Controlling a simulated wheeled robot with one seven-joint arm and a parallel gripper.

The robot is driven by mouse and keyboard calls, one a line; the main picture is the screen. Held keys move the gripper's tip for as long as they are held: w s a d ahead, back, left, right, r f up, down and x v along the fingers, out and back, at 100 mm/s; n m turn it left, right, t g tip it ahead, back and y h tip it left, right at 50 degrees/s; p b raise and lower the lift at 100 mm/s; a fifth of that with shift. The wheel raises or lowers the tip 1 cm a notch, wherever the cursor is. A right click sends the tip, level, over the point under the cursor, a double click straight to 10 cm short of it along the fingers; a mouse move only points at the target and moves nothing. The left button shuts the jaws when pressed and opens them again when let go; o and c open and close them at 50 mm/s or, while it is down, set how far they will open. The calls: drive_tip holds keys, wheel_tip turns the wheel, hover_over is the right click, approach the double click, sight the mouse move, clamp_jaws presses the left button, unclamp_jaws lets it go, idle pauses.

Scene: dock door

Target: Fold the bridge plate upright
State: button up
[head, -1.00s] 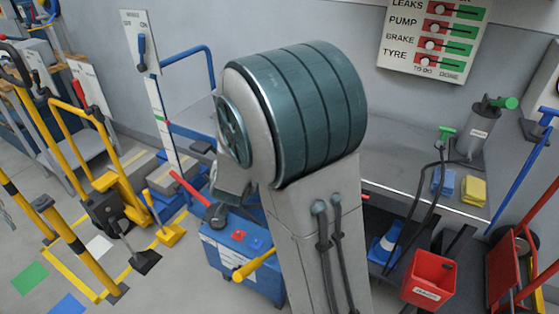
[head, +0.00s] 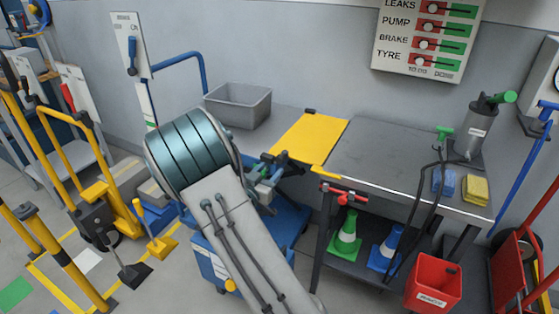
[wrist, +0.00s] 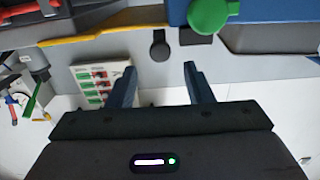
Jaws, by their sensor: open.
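The bridge plate (head: 308,139) is a flat yellow sheet in the head view. It lies level with the grey bench top, at its left part, with small dark tabs at its edges. My gripper (head: 270,170) is near the plate's front left corner, partly hidden by my arm. The wrist view shows my gripper (wrist: 159,80) with its two blue fingers apart and nothing between them. A thin yellow edge (wrist: 100,35) runs ahead of the fingers there, perhaps the plate's edge, with a round dark tab (wrist: 160,46) close by.
A grey bin (head: 238,106) stands behind the plate on the left. A blue cart (head: 215,262) stands beneath my arm. A red-handled clamp (head: 344,196) sits at the bench front. Hoses, a pump (head: 476,130) and sponges occupy the right end. The bench middle (head: 385,160) is clear.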

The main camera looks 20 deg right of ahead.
sight(278, 160)
drive_tip(key=x, duration=0.7)
drive_tip(key=shift+w+d, duration=0.15)
drive_tip(key=shift+d, duration=0.05)
clamp_jaws()
drive_tip(key=shift+a, duration=0.1)
